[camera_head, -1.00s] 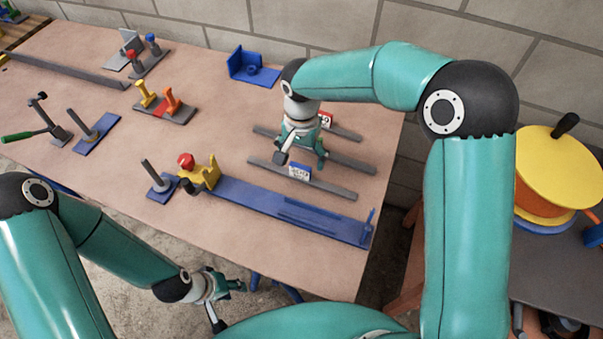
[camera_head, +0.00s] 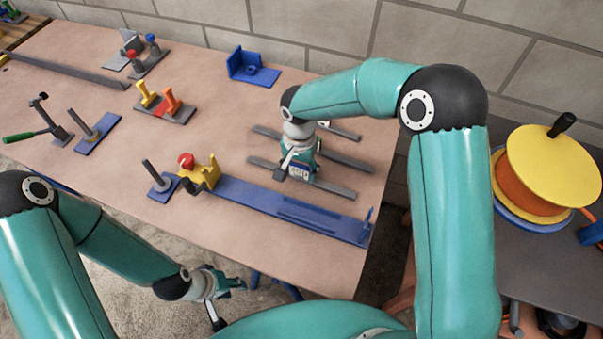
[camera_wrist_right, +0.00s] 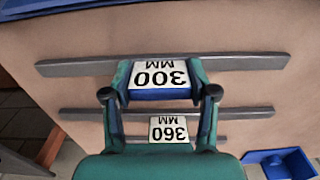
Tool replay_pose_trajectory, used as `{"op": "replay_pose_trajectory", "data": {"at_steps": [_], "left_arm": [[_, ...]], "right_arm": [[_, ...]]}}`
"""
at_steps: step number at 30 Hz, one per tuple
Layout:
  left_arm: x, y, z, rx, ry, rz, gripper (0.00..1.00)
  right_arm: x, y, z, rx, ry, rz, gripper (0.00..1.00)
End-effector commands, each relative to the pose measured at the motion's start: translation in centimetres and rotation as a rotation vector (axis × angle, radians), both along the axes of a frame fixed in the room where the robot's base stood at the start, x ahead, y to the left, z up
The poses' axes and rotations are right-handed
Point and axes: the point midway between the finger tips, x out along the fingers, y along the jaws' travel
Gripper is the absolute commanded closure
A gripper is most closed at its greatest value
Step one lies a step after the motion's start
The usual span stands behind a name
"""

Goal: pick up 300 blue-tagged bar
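The 300 blue-tagged bar (camera_head: 335,188) is a grey flat bar lying on the table, nearest of several parallel bars. In the right wrist view this bar (camera_wrist_right: 245,63) carries a white "300 MM" label (camera_wrist_right: 159,75) with a blue edge. My right gripper (camera_head: 301,173) is low over the tag. In its wrist view the fingers (camera_wrist_right: 160,80) stand apart, one at each side of the tag; contact is unclear. My left gripper (camera_head: 224,299) is open and empty, below the table's front edge.
A bar labelled 360 (camera_wrist_right: 245,112) lies just behind, with another bar (camera_head: 345,134) beyond. A long blue gauge plate (camera_head: 250,194) with a yellow block (camera_head: 205,174) lies in front. A blue bracket (camera_head: 252,70) stands near the wall.

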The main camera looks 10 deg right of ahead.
Motion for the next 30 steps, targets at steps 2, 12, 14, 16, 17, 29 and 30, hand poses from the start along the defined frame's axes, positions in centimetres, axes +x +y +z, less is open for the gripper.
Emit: {"op": "replay_pose_trajectory", "data": {"at_steps": [2, 12, 14, 16, 17, 29, 30], "left_arm": [[0.0, 0.0, 0.0, 0.000, 0.000, 0.000, 0.60], [0.0, 0.0, 0.0, 0.000, 0.000, 0.000, 0.60], [0.0, 0.0, 0.0, 0.000, 0.000, 0.000, 0.60], [0.0, 0.0, 0.0, 0.000, 0.000, 0.000, 0.60], [0.0, 0.0, 0.0, 0.000, 0.000, 0.000, 0.60], [0.0, 0.0, -0.2, 0.000, 0.000, 0.000, 0.60], [0.0, 0.0, -0.3, 0.000, 0.000, 0.000, 0.60]], "right_arm": [[0.0, 0.0, 0.0, -0.001, 0.001, 0.001, 0.69], [0.0, 0.0, 0.1, -0.001, -0.001, 0.001, 0.92], [0.0, 0.0, 0.1, -0.001, -0.001, 0.001, 0.92], [0.1, 0.0, 0.3, 0.000, -0.001, 0.001, 0.92], [0.1, 0.1, 0.4, 0.000, -0.002, 0.001, 0.92], [0.2, 0.1, 5.0, 0.001, -0.007, 0.001, 0.92], [0.2, 0.1, 5.8, 0.001, -0.007, 0.001, 0.92]]}}
